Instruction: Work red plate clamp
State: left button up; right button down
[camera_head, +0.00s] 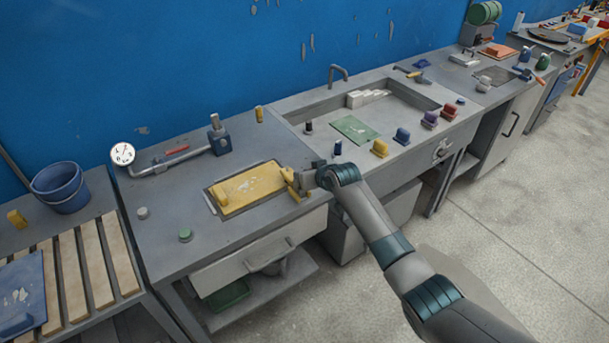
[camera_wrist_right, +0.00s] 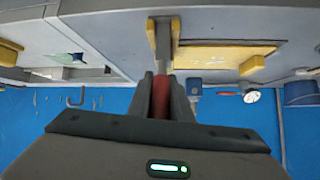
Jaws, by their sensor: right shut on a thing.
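My right gripper (camera_head: 304,182) is at the right end of the yellow plate (camera_head: 250,186), which lies in a dark recess in the grey bench. In the right wrist view, where the scene is upside down, my gripper (camera_wrist_right: 160,84) is shut on the red grip of the plate clamp (camera_wrist_right: 160,100). A grey bar runs from the red grip to a yellow bracket (camera_wrist_right: 175,32) beside the plate. In the head view the red grip is hidden by my gripper. The yellow plate also shows in the wrist view (camera_wrist_right: 225,57). My left gripper is not in view.
A round gauge (camera_head: 122,153) on a bent pipe and a blue valve block (camera_head: 219,140) stand behind the plate. A green button (camera_head: 185,235) is at the front left. A sunken tray with a green sheet (camera_head: 356,130) and several coloured handles lie to the right.

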jog(key=c, duration=1.6)
grip_release()
jog(key=shift+r, duration=0.1)
jog(key=shift+s, duration=0.1)
jog(key=b+v, duration=0.3)
jog(key=v, duration=1.4)
jog(key=shift+d+b, duration=0.15)
jog(key=shift+b, duration=0.2)
